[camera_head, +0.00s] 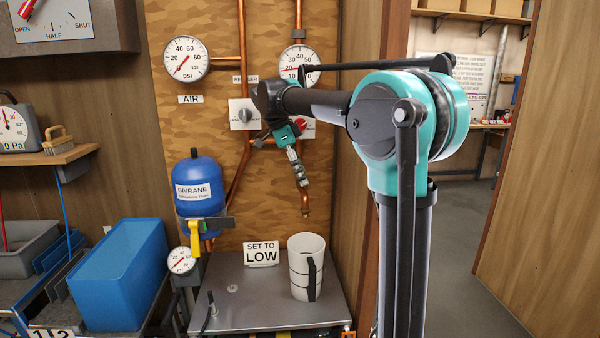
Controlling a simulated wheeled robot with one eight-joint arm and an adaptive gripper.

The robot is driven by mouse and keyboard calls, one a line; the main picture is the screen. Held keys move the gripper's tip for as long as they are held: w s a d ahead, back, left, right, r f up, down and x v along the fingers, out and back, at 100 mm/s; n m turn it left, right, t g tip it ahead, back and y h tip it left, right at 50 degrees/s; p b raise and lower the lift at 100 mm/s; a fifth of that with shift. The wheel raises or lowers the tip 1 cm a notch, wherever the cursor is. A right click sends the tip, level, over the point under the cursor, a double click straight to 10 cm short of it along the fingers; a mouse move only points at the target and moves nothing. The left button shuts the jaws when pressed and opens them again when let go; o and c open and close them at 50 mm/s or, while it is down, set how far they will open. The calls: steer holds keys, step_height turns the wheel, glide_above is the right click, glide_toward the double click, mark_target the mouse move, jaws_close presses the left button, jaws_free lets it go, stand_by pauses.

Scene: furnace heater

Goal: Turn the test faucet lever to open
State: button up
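A copper pipe end with a brass nozzle (305,208) points down above the grey bench and looks like the test faucet. Its lever cannot be made out; my gripper covers the part just above the nozzle. My gripper (301,179) reaches down and slightly right in front of this pipe, its grey fingers close to or touching it. Whether the fingers are open or shut, or hold anything, is too small to tell. A red knob (301,125) shows just right of my gripper's teal body, partly covered.
A white stacked cup-like container (306,258) and a "SET TO LOW" sign (261,252) stand on the grey bench (230,310). A blue tank (200,175) with a yellow lever (194,240) below is left. Gauges (187,60) and a grey dial (243,114) are on the wall panel.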

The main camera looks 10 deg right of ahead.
steer(key=shift+r, duration=0.1)
steer(key=v, duration=1.2)
steer(key=shift+s, duration=0.1)
